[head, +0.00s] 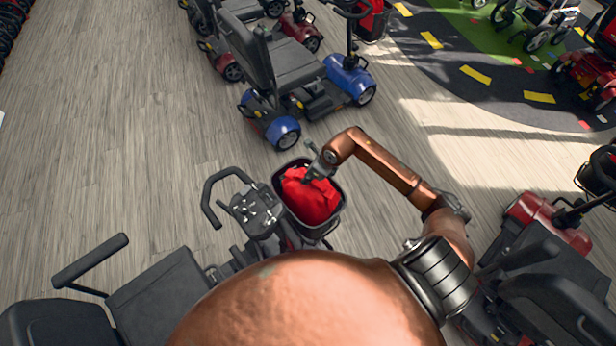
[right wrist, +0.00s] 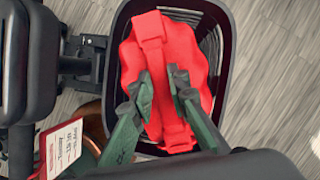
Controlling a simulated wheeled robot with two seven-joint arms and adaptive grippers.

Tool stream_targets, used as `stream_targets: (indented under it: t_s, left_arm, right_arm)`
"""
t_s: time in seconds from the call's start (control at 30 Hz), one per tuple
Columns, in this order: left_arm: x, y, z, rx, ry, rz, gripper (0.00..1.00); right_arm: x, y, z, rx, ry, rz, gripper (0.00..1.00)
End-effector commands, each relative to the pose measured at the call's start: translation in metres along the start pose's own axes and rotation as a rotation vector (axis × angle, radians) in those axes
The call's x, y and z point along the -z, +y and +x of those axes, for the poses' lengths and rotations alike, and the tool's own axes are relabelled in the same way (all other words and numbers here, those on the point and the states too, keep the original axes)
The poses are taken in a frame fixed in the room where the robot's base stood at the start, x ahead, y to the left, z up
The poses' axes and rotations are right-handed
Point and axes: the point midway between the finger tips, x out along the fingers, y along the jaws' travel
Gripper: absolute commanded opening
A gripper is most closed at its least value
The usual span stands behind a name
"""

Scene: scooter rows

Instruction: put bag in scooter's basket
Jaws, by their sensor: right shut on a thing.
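The red bag (head: 308,197) is inside the scooter's dark basket (head: 333,222) in the head view. In the right wrist view the bag (right wrist: 190,60) fills most of the basket (right wrist: 221,15), with its strap running along the middle. My right gripper (head: 314,176) reaches down over the basket. In the right wrist view its green fingers (right wrist: 164,90) are shut on the bag's strap. The basket's floor is mostly hidden under the bag. My left gripper is not in view.
The scooter's handlebar (head: 215,200) and seat (head: 160,298) lie to the left of the basket. A blue scooter (head: 347,75) stands beyond it. A red scooter (head: 540,215) stands at the right. Wooden floor is clear at the left. A tag (right wrist: 67,148) hangs beside the basket.

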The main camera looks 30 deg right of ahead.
Motion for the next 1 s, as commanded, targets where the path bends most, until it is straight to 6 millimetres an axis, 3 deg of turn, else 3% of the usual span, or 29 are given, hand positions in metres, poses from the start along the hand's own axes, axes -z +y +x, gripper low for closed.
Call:
stream_targets:
  t_s: [0.03, 0.07, 0.3, 0.67, 0.77, 1.0]
  left_arm:
    - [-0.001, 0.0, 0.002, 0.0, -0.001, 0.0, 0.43]
    - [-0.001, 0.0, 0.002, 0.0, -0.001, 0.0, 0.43]
    - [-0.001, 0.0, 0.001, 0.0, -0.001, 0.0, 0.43]
    - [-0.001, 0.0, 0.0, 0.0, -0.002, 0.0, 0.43]
    - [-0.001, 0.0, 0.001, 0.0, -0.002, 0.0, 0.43]
    - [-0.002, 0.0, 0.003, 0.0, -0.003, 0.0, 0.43]
  right_arm:
    - [0.0, 0.0, 0.001, 0.001, -0.002, -0.001, 0.0]
    - [0.001, 0.0, 0.002, 0.0, 0.0, -0.001, 0.17]
    - [0.0, 0.0, 0.001, 0.0, 0.0, 0.0, 0.33]
    - [-0.001, -0.001, -0.004, 0.001, -0.001, -0.001, 0.33]
    - [0.0, -0.002, -0.017, 0.003, 0.0, -0.002, 0.33]
    - [0.0, -0.002, -0.067, 0.004, 0.0, -0.003, 0.33]
